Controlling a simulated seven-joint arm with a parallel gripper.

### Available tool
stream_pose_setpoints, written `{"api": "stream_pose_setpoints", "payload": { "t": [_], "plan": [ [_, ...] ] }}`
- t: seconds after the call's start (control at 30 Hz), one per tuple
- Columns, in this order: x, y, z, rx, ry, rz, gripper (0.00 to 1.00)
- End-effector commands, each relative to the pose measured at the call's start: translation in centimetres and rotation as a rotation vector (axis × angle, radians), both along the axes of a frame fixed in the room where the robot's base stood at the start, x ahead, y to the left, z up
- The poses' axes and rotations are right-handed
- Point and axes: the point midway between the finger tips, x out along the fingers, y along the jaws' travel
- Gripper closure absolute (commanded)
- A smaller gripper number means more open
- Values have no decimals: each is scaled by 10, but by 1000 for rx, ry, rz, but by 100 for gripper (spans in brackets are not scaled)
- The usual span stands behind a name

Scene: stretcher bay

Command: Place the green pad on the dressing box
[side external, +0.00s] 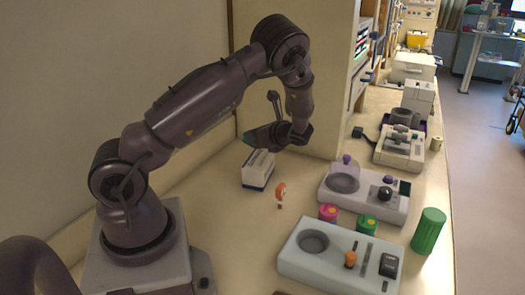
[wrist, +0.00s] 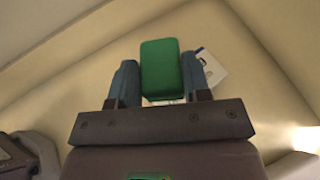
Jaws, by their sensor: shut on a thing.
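The green pad (wrist: 161,69) is a rounded green block between the two blue-grey fingers of my gripper (wrist: 160,82) in the wrist view. My gripper is shut on it. In the side view my gripper (side external: 262,137) is low, just above and behind the white dressing box (side external: 258,168), which has a dark blue band near its base. I cannot clearly pick out the pad from the fingers there. In the wrist view part of the white box (wrist: 213,69) shows beyond the pad, to its right; the pad and a finger hide the rest.
A small orange-topped item (side external: 281,190) stands right of the box. Pink (side external: 328,212) and green (side external: 367,223) jars stand between two pale trays (side external: 340,262) (side external: 365,206). A green cylinder (side external: 428,231) is at the right edge. A cream wall panel rises behind my gripper.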

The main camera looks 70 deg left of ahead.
Motion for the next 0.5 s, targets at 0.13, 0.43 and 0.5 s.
{"api": "stream_pose_setpoints", "payload": {
  "t": [0.13, 0.43, 0.5],
  "plan": [
    [12, 13, -21, 1, 0, 0, 79],
    [20, 21, -49, 0, 2, 0, 79],
    [20, 21, -58, 0, 2, 0, 79]
  ]
}}
